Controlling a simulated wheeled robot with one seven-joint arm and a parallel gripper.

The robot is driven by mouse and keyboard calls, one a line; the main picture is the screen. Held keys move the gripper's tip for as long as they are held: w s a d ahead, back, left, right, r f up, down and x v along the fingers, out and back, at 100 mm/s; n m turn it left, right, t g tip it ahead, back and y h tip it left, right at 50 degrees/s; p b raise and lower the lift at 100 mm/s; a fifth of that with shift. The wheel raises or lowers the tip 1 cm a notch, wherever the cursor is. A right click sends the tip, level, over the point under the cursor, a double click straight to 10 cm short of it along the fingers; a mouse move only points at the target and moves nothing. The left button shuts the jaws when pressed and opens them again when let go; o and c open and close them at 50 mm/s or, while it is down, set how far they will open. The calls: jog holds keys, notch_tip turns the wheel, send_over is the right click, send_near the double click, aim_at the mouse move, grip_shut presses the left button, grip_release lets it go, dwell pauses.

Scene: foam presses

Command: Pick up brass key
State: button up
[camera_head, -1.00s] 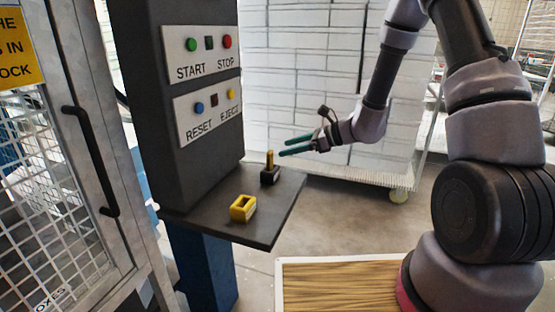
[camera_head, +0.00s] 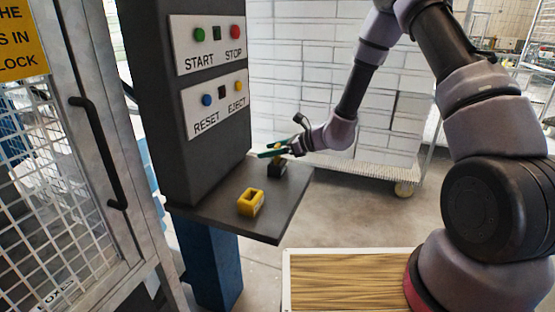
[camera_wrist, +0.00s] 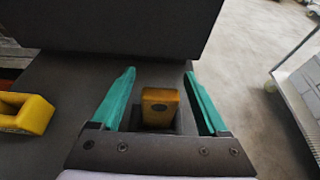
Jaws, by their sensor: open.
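The brass key (camera_wrist: 161,107) stands upright in a small black holder (camera_head: 277,171) on the dark shelf. In the wrist view its yellow-gold head lies between the two green fingers of my gripper (camera_wrist: 160,100), with a gap on each side. In the head view my gripper (camera_head: 272,153) is at the key's upper part and hides most of it. The fingers are open and hold nothing.
A yellow block with a square opening (camera_head: 251,202) sits on the shelf (camera_head: 215,210), left of the holder. The dark control column (camera_head: 185,130) with its buttons rises behind the shelf. A mesh door (camera_head: 60,190) is at the left. A cart of white slabs (camera_head: 330,100) stands behind.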

jog(key=shift+a, duration=0.15)
grip_shut()
